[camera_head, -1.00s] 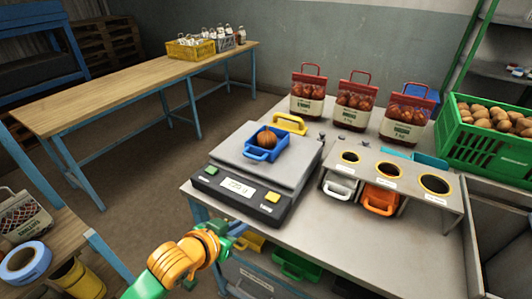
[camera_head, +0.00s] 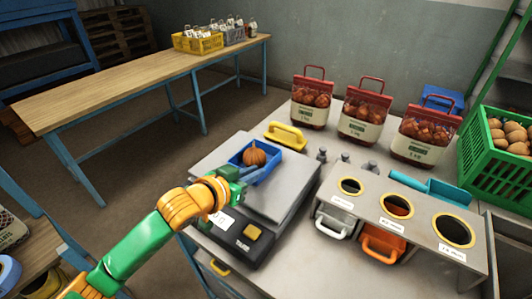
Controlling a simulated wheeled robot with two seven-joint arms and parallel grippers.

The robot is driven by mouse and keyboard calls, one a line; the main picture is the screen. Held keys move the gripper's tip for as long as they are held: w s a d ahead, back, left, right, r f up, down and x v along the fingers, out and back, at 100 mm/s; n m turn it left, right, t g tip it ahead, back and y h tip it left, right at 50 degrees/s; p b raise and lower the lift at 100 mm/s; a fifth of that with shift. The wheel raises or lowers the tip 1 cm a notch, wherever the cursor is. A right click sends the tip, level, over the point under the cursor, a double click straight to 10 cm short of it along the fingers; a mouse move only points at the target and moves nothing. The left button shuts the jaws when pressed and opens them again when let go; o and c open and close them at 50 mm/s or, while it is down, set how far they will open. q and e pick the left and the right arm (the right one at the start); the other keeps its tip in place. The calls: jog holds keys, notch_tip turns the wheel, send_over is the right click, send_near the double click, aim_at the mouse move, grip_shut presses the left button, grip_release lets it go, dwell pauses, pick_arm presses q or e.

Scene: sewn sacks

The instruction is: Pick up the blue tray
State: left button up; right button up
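The blue tray (camera_head: 268,170) sits on the plate of the scale (camera_head: 285,200) with one brown onion-like item (camera_head: 254,157) in it. My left arm comes in from the lower left. My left gripper (camera_head: 242,180) is at the near side of the blue tray, by its handle. Its fingers are small and partly hidden by the wrist, so I cannot tell whether they are open or closed on the handle. The wrist also covers part of the scale's display. My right gripper is not in view.
To the right stands a grey rack (camera_head: 395,215) with holes, with white and orange scoops below. Several filled red-topped sacks (camera_head: 363,118) stand behind. A green crate (camera_head: 490,165) is at the right.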

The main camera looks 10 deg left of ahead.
aim_at(267, 166)
pick_arm(q)
jog(key=shift+w+d, duration=0.1)
jog(key=shift+w, duration=0.25)
jog(key=shift+w+d+f, duration=0.1)
jog(key=shift+w+f, duration=0.05)
jog(key=shift+w, duration=0.2)
jog(key=shift+w+d+f+p, duration=0.15)
jog(key=shift+w+p, duration=0.3)
jog(key=shift+p, duration=0.05)
jog(key=x, duration=0.4)
jog(key=shift+w+f, duration=0.15)
jog(key=shift+f, duration=0.15)
jog(key=shift+r, duration=0.1)
grip_shut()
